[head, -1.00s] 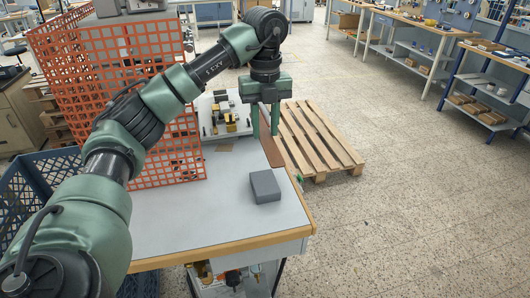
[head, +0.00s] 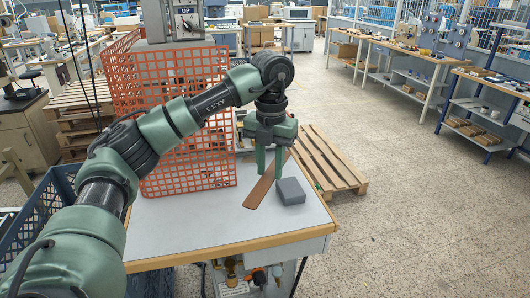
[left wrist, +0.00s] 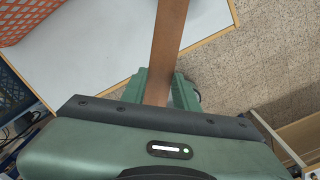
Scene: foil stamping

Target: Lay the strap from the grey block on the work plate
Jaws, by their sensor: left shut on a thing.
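The brown strap (head: 263,188) is held in my left gripper (head: 270,170). In the head view it slants down to the left from the fingers, its near end left of the grey block (head: 291,191). In the left wrist view the strap (left wrist: 168,45) runs up from between the green fingers (left wrist: 158,88), over the pale tabletop. I cannot tell whether the strap touches the table. The grey block stands near the table's right edge, with nothing on it. The work plate is not clearly seen; my arm covers the back of the table. My right gripper is not in view.
The pale table (head: 190,225) has clear room in front. An orange mesh panel (head: 165,90) stands along its back left side. A blue crate (head: 40,210) is at the left. A wooden pallet (head: 330,160) lies on the floor beyond the right edge.

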